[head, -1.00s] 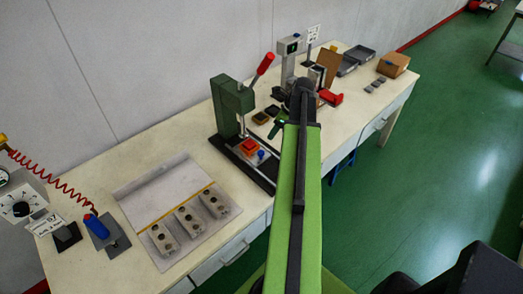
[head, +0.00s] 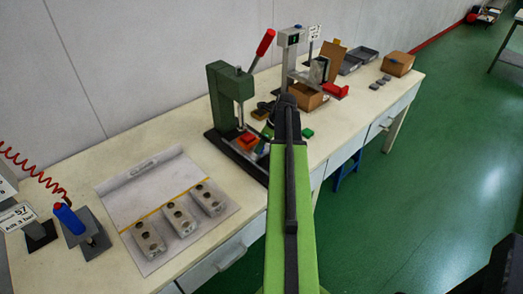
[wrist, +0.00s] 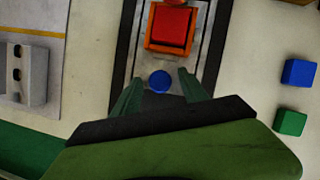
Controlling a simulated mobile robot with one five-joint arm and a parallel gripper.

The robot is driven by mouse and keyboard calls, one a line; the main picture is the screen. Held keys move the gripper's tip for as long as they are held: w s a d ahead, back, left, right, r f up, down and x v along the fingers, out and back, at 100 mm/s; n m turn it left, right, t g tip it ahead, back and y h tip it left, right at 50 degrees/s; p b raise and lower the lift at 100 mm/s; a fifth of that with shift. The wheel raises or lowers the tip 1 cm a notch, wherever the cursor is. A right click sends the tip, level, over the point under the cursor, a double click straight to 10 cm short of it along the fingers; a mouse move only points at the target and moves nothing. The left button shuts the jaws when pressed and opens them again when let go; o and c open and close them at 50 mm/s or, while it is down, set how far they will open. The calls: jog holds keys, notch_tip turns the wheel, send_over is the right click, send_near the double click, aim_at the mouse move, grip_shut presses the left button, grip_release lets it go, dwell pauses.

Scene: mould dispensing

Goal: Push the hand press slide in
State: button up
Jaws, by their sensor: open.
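The green hand press (head: 229,92) with its raised red lever (head: 264,42) stands on a dark base on the bench. Its slide plate (wrist: 153,101) shows in the wrist view, sticking out towards me between dark rails. An orange-red mould (wrist: 171,27) sits on the slide, with a round blue knob (wrist: 160,81) in front of it. My gripper (wrist: 160,76) is open, its two green fingers either side of the knob with gaps. Whether the fingers are down at knob height I cannot tell. In the head view my gripper (head: 267,132) hides the knob.
A white sheet (head: 120,190) with several grey moulds (head: 180,217) lies left of the press. A blue block (wrist: 299,73) and a green block (wrist: 290,122) lie right of the slide. A scale post (head: 289,58) and cardboard box (head: 304,98) stand farther back.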

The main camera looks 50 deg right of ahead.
jog(key=shift+r, duration=0.1)
jog(key=shift+c, duration=0.3)
grip_shut()
dwell(0.9)
